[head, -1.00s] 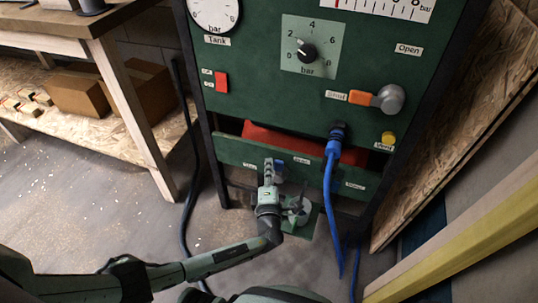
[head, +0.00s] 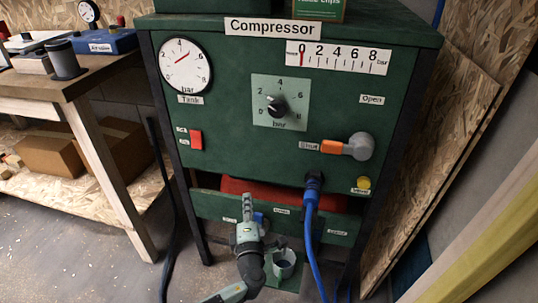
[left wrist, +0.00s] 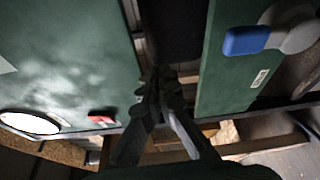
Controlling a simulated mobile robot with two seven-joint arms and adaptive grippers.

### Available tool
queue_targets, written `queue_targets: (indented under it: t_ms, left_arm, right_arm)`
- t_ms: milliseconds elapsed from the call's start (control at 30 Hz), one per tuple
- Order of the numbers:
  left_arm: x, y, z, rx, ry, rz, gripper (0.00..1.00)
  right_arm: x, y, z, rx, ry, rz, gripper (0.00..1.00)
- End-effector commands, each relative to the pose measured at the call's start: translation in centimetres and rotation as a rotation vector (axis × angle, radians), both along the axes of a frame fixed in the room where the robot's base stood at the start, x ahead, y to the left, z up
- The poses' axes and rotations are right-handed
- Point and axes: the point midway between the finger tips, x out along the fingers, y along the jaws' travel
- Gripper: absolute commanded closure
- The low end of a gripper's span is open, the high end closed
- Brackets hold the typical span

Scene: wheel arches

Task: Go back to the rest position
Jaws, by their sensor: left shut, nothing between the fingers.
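My left gripper (head: 248,208) is in front of the lower rail of the green compressor panel (head: 225,120). Its fingers are together with nothing between them, and they also show in the left wrist view (left wrist: 160,85). A blue handle (head: 259,218) on the lower rail is just right of the fingers and partly hidden by them in the head view. In the left wrist view a blue handle with a grey hub (left wrist: 245,41) is apart from the fingers. My right gripper is not in view.
A blue hose (head: 310,230) hangs from the panel right of my gripper. An orange lever (head: 332,147) and red switch (head: 196,139) are higher up. A grey cup (head: 285,262) stands below the rail. A workbench (head: 85,85) is at left; a yellow-edged board (head: 470,255) is at right.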

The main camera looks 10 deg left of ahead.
Motion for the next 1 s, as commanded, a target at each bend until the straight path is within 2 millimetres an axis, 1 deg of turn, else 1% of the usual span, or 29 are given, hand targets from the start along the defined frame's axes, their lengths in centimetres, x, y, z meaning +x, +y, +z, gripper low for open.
queue_targets:
  t_ms: [67, 167, 267, 333, 367, 400, 467, 500, 567, 600, 667, 700, 767, 800, 833, 867, 900, 1000]
  left_arm:
    - [0.0, 0.0, 0.0, -0.006, 0.000, 0.002, 1.00]
    - [-0.6, 0.6, -0.6, -0.106, 0.000, 0.029, 1.00]
    - [-2.1, 2.2, -2.2, -0.377, -0.011, 0.117, 1.00]
    - [-3.9, 3.7, -3.9, -0.655, -0.038, 0.225, 1.00]
    - [-4.8, 4.3, -4.7, -0.788, -0.057, 0.282, 1.00]
    - [-6.2, 5.2, -5.8, -0.970, -0.089, 0.367, 1.00]
    - [-8.3, 6.4, -7.4, -1.232, -0.156, 0.508, 1.00]
    - [-9.7, 7.1, -8.3, -1.399, -0.210, 0.605, 1.00]
    - [-12.0, 7.9, -9.7, -1.634, -0.310, 0.763, 1.00]
    - [-13.5, 8.4, -10.6, -1.782, -0.387, 0.872, 1.00]
    - [-15.9, 8.9, -11.7, -1.987, -0.523, 1.044, 1.00]
    - [-17.4, 9.2, -12.3, -2.110, -0.628, 1.163, 1.00]
    - [-19.8, 9.5, -13.1, -2.272, -0.809, 1.347, 1.00]
    - [-21.3, 9.6, -13.5, -2.363, -0.944, 1.470, 1.00]
    - [-22.4, 9.7, -13.7, -2.419, -1.051, 1.558, 1.00]
    - [-23.4, 9.7, -13.9, 2.400, 1.131, -1.604, 1.00]
    - [-24.6, 9.8, -14.0, 2.225, 1.162, -1.557, 1.00]
    - [-27.1, 9.7, -14.0, 1.862, 1.215, -1.448, 1.00]
  right_arm:
    - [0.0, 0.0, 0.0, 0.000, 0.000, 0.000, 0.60]
    - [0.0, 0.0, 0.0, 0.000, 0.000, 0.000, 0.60]
    - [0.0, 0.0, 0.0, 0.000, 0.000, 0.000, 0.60]
    - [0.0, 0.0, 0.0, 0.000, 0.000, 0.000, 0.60]
    - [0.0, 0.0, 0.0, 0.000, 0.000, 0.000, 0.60]
    - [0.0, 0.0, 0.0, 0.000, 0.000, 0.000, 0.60]
    - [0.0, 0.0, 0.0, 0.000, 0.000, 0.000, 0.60]
    - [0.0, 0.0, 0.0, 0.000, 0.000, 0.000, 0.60]
    - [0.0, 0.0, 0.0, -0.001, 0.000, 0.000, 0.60]
    - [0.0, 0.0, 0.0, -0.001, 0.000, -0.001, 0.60]
    - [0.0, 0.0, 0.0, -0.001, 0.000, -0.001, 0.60]
    - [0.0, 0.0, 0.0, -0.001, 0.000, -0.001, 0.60]
    - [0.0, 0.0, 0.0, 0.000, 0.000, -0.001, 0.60]
    - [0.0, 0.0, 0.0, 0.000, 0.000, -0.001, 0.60]
    - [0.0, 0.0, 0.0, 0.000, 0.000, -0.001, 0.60]
    - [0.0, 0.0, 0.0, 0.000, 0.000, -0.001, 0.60]
    - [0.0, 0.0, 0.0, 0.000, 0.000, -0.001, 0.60]
    - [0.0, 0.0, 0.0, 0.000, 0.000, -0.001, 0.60]
